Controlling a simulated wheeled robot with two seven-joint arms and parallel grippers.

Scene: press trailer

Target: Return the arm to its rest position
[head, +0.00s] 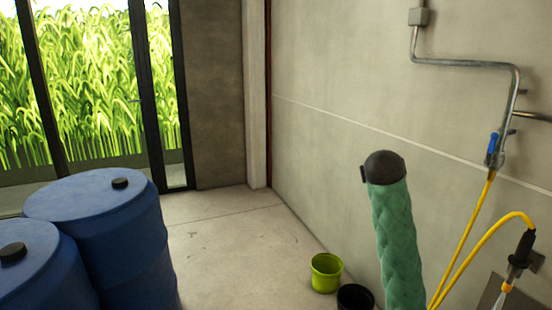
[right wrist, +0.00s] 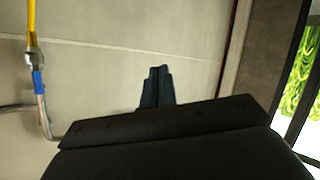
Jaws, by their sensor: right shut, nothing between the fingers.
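My right gripper (right wrist: 155,75) shows in the right wrist view as dark fingers close together beyond the dark wrist body. It is shut and empty, with the pale wall behind it and nothing touching it. In the head view, a green sleeved link of my arm with a dark rounded end (head: 385,168) stands upright right of the middle, in front of the wall. No fingers show in the head view. My left arm and gripper are in neither view.
Two blue drums (head: 105,220) stand at left. A lime bucket (head: 326,272) and a black bucket (head: 355,298) are on the floor near the wall. A pipe, a blue-handled valve (head: 493,148) and a yellow hose (head: 468,255) are at right. Open floor (head: 225,245) lies between.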

